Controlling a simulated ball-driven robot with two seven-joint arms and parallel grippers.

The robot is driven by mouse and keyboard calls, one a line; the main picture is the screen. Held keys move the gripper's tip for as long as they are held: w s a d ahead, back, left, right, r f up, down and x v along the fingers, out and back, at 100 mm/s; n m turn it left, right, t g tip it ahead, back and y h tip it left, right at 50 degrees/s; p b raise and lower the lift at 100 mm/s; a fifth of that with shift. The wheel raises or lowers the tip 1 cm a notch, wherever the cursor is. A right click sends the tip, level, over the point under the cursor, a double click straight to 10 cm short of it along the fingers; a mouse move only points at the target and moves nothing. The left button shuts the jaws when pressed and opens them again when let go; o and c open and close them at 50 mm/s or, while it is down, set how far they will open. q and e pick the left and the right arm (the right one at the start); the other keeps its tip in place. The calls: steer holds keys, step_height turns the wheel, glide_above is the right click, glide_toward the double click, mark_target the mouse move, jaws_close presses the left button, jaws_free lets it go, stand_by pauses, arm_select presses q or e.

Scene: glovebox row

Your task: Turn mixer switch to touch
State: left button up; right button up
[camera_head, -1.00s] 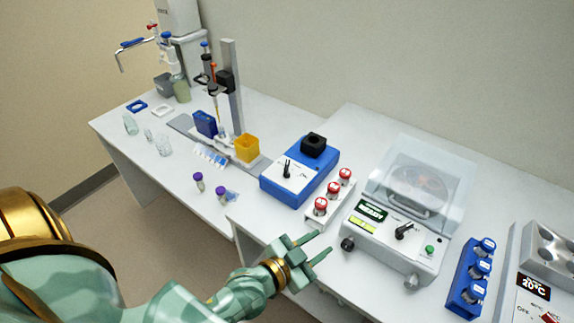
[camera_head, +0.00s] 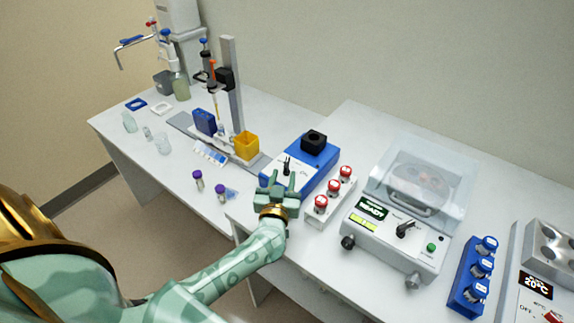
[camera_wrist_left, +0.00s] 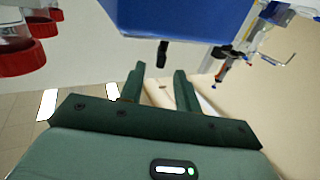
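The mixer (camera_head: 318,170) is a blue box with a white front panel and a black cup on top. Its black switch (camera_head: 286,165) stands up from the panel. My left gripper (camera_head: 281,180) is at the mixer's front edge, just in front of the switch, and hides part of the panel. In the left wrist view the switch (camera_wrist_left: 163,52) shows beyond and between my two fingertips (camera_wrist_left: 158,76), apart from them. The blue mixer side (camera_wrist_left: 185,15) is above it. The fingers are apart with nothing between them. My right gripper is in neither view.
A white rack with red-capped vials (camera_head: 333,188) stands close to the right of the mixer. A centrifuge (camera_head: 400,235) with a clear lid is farther right. A yellow box (camera_head: 246,145) stands to the left. Two purple-capped vials (camera_head: 220,192) are near the left table's front edge.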

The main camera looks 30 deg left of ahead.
mark_target(285, 169)
arm_select(q)
steer(key=b+x, duration=0.1)
steer(key=x, duration=0.5)
jaws_close()
